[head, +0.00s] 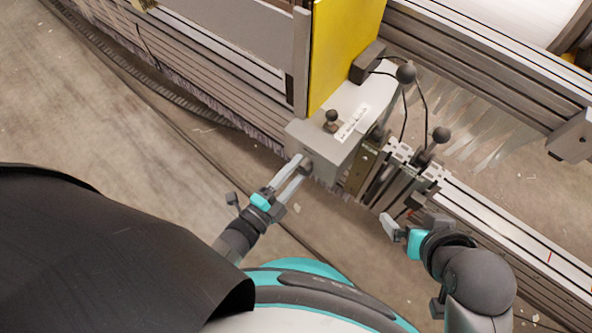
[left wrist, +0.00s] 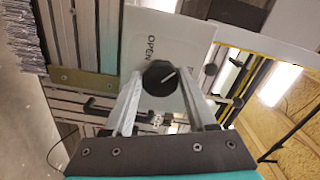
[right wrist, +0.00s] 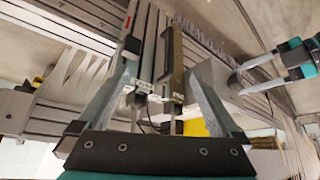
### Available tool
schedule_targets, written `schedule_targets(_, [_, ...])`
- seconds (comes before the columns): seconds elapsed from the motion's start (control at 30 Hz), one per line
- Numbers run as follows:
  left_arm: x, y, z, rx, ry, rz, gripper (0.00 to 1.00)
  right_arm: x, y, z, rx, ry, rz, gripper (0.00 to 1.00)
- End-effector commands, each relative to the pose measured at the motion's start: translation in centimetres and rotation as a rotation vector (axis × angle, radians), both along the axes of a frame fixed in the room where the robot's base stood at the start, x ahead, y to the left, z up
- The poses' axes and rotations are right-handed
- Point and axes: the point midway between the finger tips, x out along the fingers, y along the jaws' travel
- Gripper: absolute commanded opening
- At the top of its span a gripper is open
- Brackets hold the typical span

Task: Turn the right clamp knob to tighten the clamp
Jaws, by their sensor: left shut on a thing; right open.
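In the head view, my left gripper (head: 302,162) reaches the front face of the grey housing (head: 318,142), largely covering the knob. My right gripper (head: 391,226) is open and empty, below the rail; its spread fingers also show in the right wrist view (right wrist: 163,75).
Ball-headed levers (head: 406,73) (head: 441,135) stand up right of the housing, with thin black cables nearby. A small black knob (head: 332,116) is on top of the housing. A yellow panel (head: 343,50) rises behind. A long aluminium rail (head: 500,225) runs to the lower right.

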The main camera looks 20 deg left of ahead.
Motion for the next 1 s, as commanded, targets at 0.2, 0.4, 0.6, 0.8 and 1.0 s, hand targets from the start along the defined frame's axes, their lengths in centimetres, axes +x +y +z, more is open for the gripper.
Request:
schedule_targets(0.2, [-0.1, 0.1, -0.1, 0.195, -0.067, 0.002, 0.01, 0.7, 0.7, -0.3, 0.023, -0.051, 0.01, 1.0])
schedule_targets(0.4, [-0.1, 0.1, 0.0, 0.373, -0.131, 0.003, 0.01, 1.4, 1.5, -0.3, 0.048, -0.11, 0.021, 1.0])
schedule_targets(0.6, [-0.1, 0.1, 0.0, 0.536, -0.19, 0.002, 0.01, 2.1, 2.4, -0.4, 0.076, -0.172, 0.03, 1.0])
schedule_targets(0.8, [-0.1, 0.1, 0.1, 0.663, -0.237, 0.002, 0.01, 2.6, 3.1, -0.3, 0.102, -0.226, 0.039, 1.0])
schedule_targets(1.0, [-0.1, 0.1, 0.1, 0.746, -0.266, 0.002, 0.01, 2.9, 3.6, -0.2, 0.12, -0.261, 0.043, 1.0])
